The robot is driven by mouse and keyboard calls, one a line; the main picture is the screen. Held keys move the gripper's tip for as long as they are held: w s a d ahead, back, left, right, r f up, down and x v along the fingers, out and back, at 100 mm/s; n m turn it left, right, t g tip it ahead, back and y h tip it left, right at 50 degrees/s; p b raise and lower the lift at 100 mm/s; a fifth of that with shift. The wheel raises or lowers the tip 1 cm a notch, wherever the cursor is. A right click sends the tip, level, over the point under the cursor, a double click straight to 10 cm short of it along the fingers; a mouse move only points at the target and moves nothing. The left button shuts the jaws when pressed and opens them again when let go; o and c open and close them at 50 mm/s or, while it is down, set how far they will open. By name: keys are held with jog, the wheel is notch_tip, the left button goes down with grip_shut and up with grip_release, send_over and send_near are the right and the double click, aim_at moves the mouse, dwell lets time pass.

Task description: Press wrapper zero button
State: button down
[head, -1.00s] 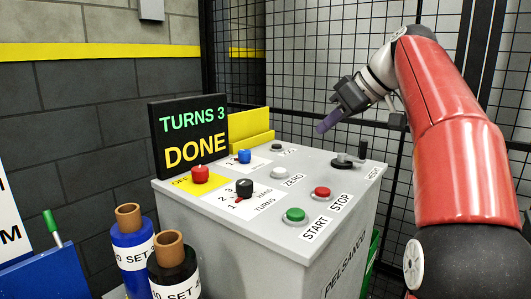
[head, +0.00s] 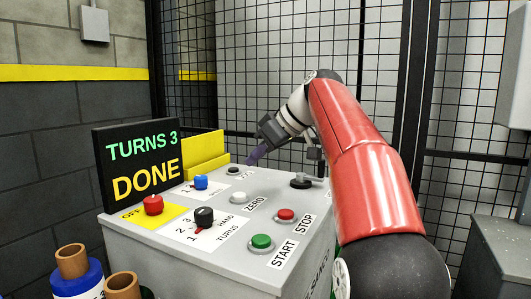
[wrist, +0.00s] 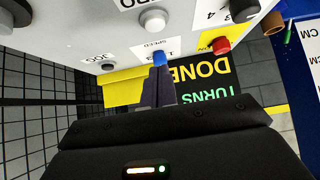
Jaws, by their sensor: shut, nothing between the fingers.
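The zero button is a pale grey-white round button (head: 237,199) beside the ZERO label on the grey wrapper panel (head: 165,236). It also shows at the top of the wrist view (wrist: 152,20). My gripper (head: 250,158) is shut and empty, over the back part of the panel, beyond the zero button and apart from it. In the wrist view my shut fingers (wrist: 157,82) point toward the blue SPEED knob (wrist: 158,58), with the zero button farther up the picture. A display (head: 143,168) reads TURNS 3 DONE.
Near the zero button are a red STOP button (head: 286,215), a green START button (head: 261,242) and a black turns knob (head: 204,216). A red knob (head: 153,205) sits on a yellow plate. Wire mesh fencing (head: 270,60) stands behind the panel.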

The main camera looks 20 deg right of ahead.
aim_at(246, 201)
jog(key=x, duration=0.4)
jog(key=shift+f, duration=0.1)
notch_tip(246, 201, down, 3)
jog(key=shift+a+r+b, duration=0.1)
jog(key=shift+r+b, duration=0.1)
jog(key=shift+b, duration=0.45)
jog(key=shift+f, duration=0.7)
